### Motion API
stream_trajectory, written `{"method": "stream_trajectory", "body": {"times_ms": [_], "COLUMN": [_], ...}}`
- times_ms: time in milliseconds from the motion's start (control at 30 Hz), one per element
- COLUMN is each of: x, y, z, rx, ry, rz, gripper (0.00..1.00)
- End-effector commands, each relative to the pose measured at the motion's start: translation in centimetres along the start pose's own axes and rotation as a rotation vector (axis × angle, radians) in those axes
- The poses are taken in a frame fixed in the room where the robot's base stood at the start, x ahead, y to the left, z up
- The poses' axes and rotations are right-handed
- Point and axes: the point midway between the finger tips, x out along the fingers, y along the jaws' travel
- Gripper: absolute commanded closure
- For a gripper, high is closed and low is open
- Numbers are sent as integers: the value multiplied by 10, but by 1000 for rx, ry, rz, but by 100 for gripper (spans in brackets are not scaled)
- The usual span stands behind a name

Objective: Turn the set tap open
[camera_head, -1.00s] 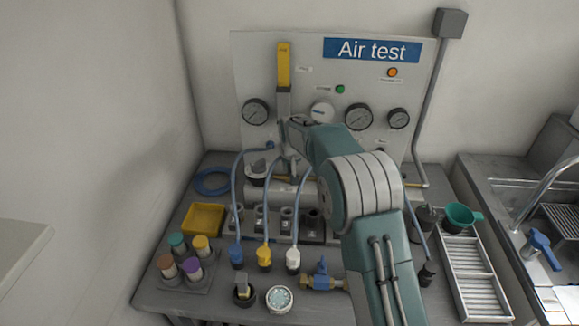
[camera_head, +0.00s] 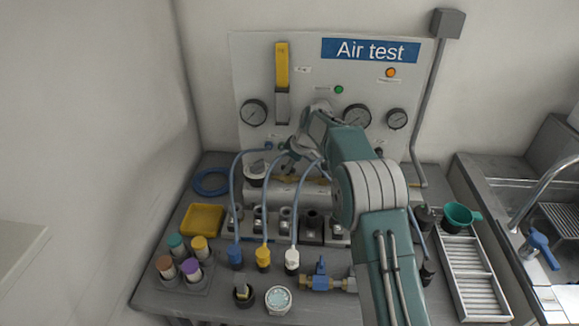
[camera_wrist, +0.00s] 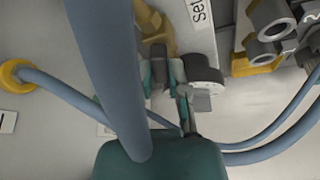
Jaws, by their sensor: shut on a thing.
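The set tap shows in the wrist view as a dark grey-brown handle (camera_wrist: 158,64) in front of brass fittings (camera_wrist: 149,20), beside a "Set" label (camera_wrist: 199,12). My gripper (camera_wrist: 166,88) is shut on this handle, with one finger on each side. How far the handle is turned is unclear. In the head view my gripper (camera_head: 290,150) is at the lower middle of the air test panel (camera_head: 245,75). The tap cannot be made out there, behind my gripper and the hoses.
A black round knob (camera_wrist: 204,76) sits close right of my fingers. A thick blue hose (camera_wrist: 108,70) crosses near the wrist camera. Below the panel stand hoses with blue, yellow and white (camera_head: 292,260) connectors. A blue-handled valve (camera_head: 321,275) lies at the bench front.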

Motion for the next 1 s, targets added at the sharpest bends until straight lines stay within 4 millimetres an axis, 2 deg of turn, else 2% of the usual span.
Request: {"method": "stream_trajectory", "body": {"times_ms": [300,500,1000], "x": [3,3,3], "y": [2,3,4], "z": [2,2,2], "rx": [-225,-315,-375], "ry": [-3,-3,-5], "rz": [-94,-131,-155], "gripper": [100,100,100]}}
